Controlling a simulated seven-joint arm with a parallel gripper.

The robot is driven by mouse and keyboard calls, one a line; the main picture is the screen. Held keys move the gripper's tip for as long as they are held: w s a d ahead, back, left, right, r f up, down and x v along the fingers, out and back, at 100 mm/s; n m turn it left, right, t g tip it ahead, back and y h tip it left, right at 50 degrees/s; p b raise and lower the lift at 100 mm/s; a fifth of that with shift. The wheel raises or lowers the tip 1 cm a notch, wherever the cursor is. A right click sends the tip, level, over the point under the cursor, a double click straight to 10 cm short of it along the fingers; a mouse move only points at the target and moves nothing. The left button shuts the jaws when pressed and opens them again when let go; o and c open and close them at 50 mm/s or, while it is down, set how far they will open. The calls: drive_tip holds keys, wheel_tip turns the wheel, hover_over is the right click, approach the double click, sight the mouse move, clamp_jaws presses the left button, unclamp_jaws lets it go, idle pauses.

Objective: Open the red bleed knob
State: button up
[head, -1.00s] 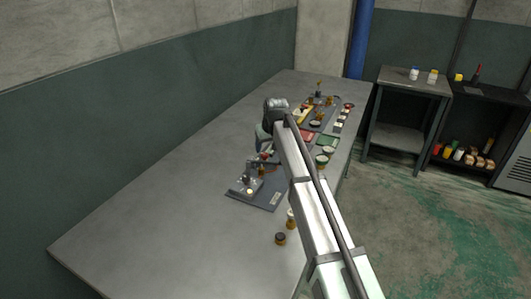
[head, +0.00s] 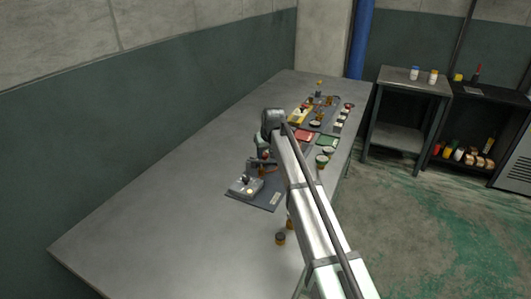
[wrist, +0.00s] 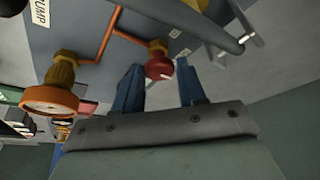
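The red bleed knob (wrist: 159,66) shows in the wrist view, on a brass fitting joined to a copper pipe (wrist: 100,42) on a grey panel (wrist: 160,25). My gripper (wrist: 160,80) is open, with one blue finger on each side of the knob. The knob sits between or just beyond the fingertips. I cannot tell whether either finger touches it. In the head view my gripper (head: 263,152) is over the far part of the grey board (head: 240,199) on the bench, and my arm hides part of that area.
In the wrist view a gauge with an orange rim (wrist: 48,103) on a brass fitting is left of the fingers, and a grey bar (wrist: 190,25) crosses above. In the head view, a dark-capped jar (head: 280,238) stands near the board. The bench's left side is clear.

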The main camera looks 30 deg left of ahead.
drive_tip(key=c, duration=0.6)
drive_tip(key=shift+n, duration=0.3)
drive_tip(key=n+g+y, duration=0.1)
drive_tip(key=n, duration=0.2)
drive_tip(key=shift+w+d, duration=0.1)
drive_tip(key=shift+w, duration=0.1)
drive_tip(key=n+g, duration=0.1)
drive_tip(key=n, duration=0.1)
drive_tip(key=n+g, duration=0.1)
drive_tip(key=n, duration=0.2)
drive_tip(key=shift+w, duration=0.2)
drive_tip(key=n+g, duration=0.1)
drive_tip(key=n, duration=0.3)
drive_tip(key=shift+w+g, duration=0.15)
drive_tip(key=shift+g, duration=0.25)
drive_tip(key=n+g+h, duration=0.1)
drive_tip(key=n, duration=0.4)
drive_tip(key=shift+w, duration=0.1)
drive_tip(key=shift+n+g, duration=0.3)
drive_tip(key=shift+g, duration=0.1)
